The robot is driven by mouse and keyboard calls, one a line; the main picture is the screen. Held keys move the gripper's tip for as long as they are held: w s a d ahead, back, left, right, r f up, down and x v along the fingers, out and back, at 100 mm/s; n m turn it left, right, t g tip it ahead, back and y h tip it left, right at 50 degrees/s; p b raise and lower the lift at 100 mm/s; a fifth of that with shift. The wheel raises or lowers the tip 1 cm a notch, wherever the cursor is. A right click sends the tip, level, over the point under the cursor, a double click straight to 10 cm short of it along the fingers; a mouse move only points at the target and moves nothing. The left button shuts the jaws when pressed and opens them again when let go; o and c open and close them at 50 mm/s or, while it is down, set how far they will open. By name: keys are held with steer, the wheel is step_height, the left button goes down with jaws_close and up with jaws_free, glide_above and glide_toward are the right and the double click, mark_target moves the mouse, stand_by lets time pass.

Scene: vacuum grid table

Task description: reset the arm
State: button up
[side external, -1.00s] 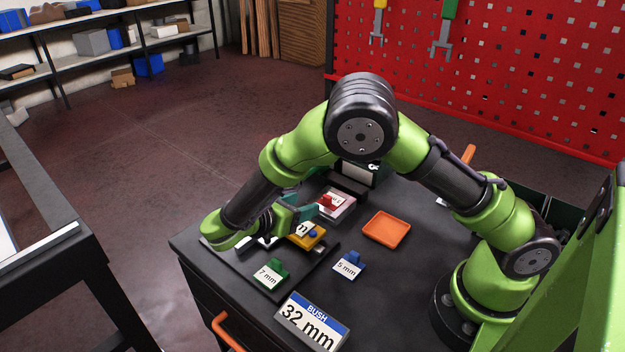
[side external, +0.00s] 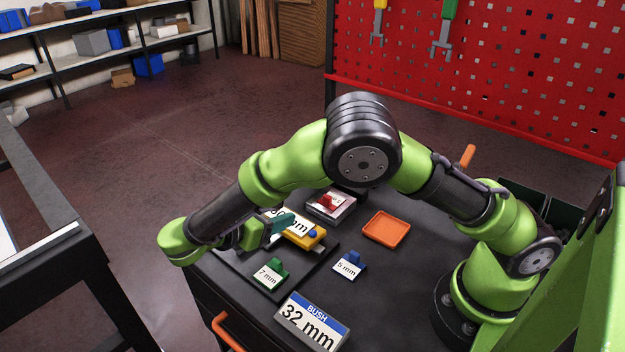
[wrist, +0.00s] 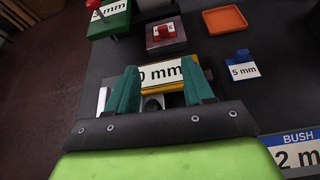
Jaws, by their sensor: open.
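My gripper (wrist: 163,92) is open, with its two teal fingers apart. In the wrist view the fingers overlap the near part of a yellow block with a white "mm" label (wrist: 160,72); nothing is visibly clamped between them. I cannot tell whether the fingers touch the block. My arm is bent, with its elbow high over the table.
On the dark table (side external: 385,295) are a green 7 mm block (side external: 271,273), a blue 5 mm block (side external: 350,265), an orange tray (side external: 386,229), a red-knobbed block (side external: 330,204) and a BUSH 32 mm sign (side external: 312,322). A green-and-white block (wrist: 108,18) shows in the wrist view.

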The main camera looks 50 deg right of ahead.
steer(key=s+m+y, duration=0.1)
steer(key=s+f+m+y, duration=0.1)
steer(key=s+d+f+m+g+y, duration=0.1)
steer(key=shift+s, duration=0.15)
steer(key=s+d+r+m+t+y, duration=0.3)
steer(key=s+r+m+y, duration=0.3)
steer(key=r+m, duration=0.2)
steer(key=s+d+r+m+t+y, duration=0.4)
steer(key=s+r+m+t+y, duration=0.1)
steer(key=r+m, duration=0.4)
steer(key=shift+s+d+r+m+y, duration=0.2)
steer(key=shift+s+m+y, duration=0.5)
steer(key=shift+s, duration=0.05)
